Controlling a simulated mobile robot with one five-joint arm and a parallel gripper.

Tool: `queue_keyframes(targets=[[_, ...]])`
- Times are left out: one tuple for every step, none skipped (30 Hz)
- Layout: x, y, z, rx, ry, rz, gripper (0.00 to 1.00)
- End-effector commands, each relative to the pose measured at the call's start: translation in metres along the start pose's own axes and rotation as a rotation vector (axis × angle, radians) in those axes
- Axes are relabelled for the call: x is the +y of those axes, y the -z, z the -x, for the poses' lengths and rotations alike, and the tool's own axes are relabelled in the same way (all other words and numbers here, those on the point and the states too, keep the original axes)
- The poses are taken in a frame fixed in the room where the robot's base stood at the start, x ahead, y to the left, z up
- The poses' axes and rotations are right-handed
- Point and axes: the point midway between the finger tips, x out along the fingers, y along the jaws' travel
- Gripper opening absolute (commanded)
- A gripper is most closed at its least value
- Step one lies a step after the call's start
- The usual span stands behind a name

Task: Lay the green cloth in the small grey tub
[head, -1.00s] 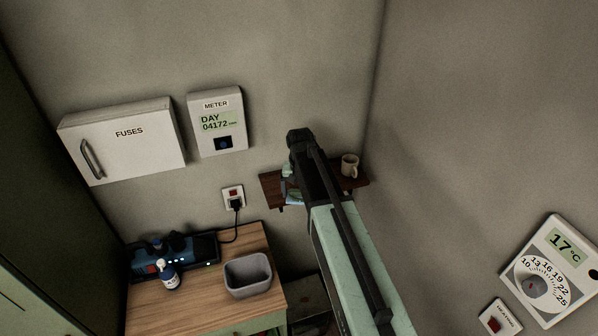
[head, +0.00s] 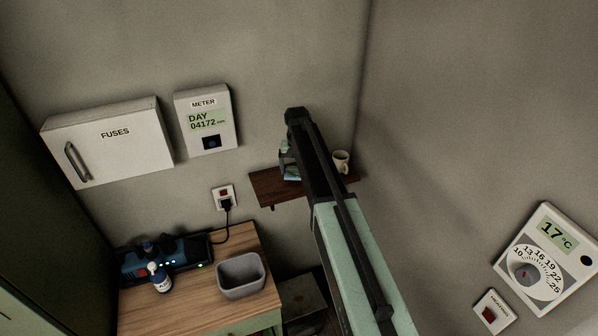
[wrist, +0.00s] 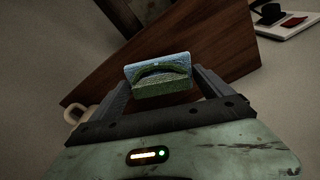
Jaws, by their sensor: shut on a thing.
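The green cloth (wrist: 162,90) shows in the wrist view as a small folded bundle with a bluish upper face. It sits between the two fingers of my gripper (wrist: 163,88), which is shut on it. In the head view my gripper (head: 290,163) is over the dark wall shelf, and my arm hides much of it; only a small pale blue-green bit of the cloth (head: 292,177) shows. The small grey tub (head: 243,290) stands upright on the wooden bench top, below and left of my gripper. Its visible inside looks empty.
The brown shelf (head: 270,188) holds a beige mug (head: 341,161) at its right end, close to my arm. A plugged socket (head: 224,196) is on the wall between shelf and bench.

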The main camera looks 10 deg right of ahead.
Motion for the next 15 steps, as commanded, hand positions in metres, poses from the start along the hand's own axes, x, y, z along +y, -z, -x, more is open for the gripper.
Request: queue_keyframes(targets=[[0.0, 0.011, -0.003, 0.0, 0.0, 0.0, 0.45], [0.001, 0.014, -0.004, 0.0, 0.0, 0.0, 0.45], [0.001, 0.017, -0.004, 0.0, 0.0, 0.001, 0.45], [0.001, 0.018, -0.004, 0.0, 0.0, 0.001, 0.45], [0.002, 0.019, -0.004, 0.0, 0.0, 0.001, 0.45], [0.002, 0.019, -0.004, 0.0, 0.0, 0.001, 0.45], [0.002, 0.019, -0.004, 0.0, 0.0, 0.002, 0.45], [0.002, 0.019, -0.004, 0.0, 0.0, 0.002, 0.45], [0.002, 0.02, -0.004, 0.0, 0.0, 0.002, 0.45], [0.002, 0.022, -0.005, 0.0, 0.0, 0.001, 0.45], [0.002, 0.026, -0.006, 0.0, 0.0, 0.001, 0.45], [0.003, 0.032, -0.007, 0.0, 0.0, 0.001, 0.45], [0.003, 0.037, -0.009, 0.0, 0.0, 0.001, 0.45], [0.003, 0.039, -0.014, 0.0, 0.0, 0.002, 0.45], [0.003, 0.034, -0.028, 0.0, 0.0, 0.002, 0.45]])
